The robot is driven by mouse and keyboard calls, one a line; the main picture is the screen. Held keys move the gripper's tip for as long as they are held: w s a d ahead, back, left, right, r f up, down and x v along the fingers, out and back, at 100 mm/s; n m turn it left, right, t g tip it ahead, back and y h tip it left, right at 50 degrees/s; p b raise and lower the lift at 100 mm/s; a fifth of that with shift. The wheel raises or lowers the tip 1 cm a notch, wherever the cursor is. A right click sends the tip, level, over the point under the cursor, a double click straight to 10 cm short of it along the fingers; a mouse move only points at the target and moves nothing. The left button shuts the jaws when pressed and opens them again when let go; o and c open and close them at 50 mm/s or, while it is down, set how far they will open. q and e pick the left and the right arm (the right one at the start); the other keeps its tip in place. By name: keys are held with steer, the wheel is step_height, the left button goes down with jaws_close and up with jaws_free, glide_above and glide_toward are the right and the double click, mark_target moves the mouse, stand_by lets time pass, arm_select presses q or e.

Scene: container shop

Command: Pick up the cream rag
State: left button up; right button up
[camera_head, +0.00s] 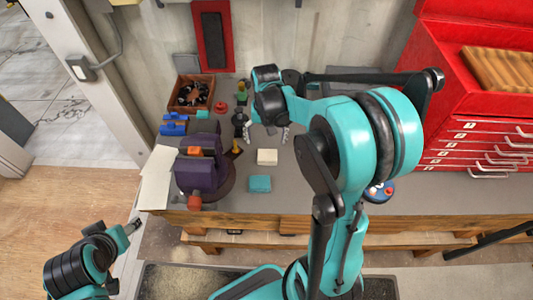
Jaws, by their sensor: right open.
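The cream rag (267,156) is a small, pale folded block lying on the grey workbench (330,195). A teal rag (260,184) of similar shape lies just in front of it. My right gripper (267,134) is open, its two fingers spread and pointing down just behind the cream rag in the picture. No contact with the rag shows, and the height of the fingers above the bench is hard to tell. My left gripper (133,226) is low at the left, away from the bench. Its jaws are too small to read.
A dark purple vise (200,175) stands left of the rags. Behind are blue parts (173,125), a wooden box (208,82) and a red button-like item (221,107). A red drawer cabinet (465,120) stands at right. My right arm hides much of the bench's right half.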

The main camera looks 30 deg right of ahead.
mark_target(267, 153)
steer(key=shift+s+d+f, duration=0.1)
steer(key=shift+d+f, duration=0.05)
steer(key=shift+f, duration=0.25)
step_height(267, 153, down, 7)
steer(key=shift+s+f+b, duration=0.1)
steer(key=shift+s+b, duration=0.05)
steer(key=shift+b, duration=0.9)
steer(key=c, duration=1.2)
steer(key=shift+c, duration=0.2)
steer(key=shift+r, duration=0.6)
step_height(267, 153, up, 3)
steer(key=shift+f+p, duration=0.1)
steer(key=shift+p, duration=0.55)
steer(key=s+d+r+p, duration=0.2)
steer(key=s+d+r, duration=0.5)
steer(key=s+d, duration=0.1)
steer(key=shift+d, duration=0.15)
steer(key=shift+s, duration=0.1)
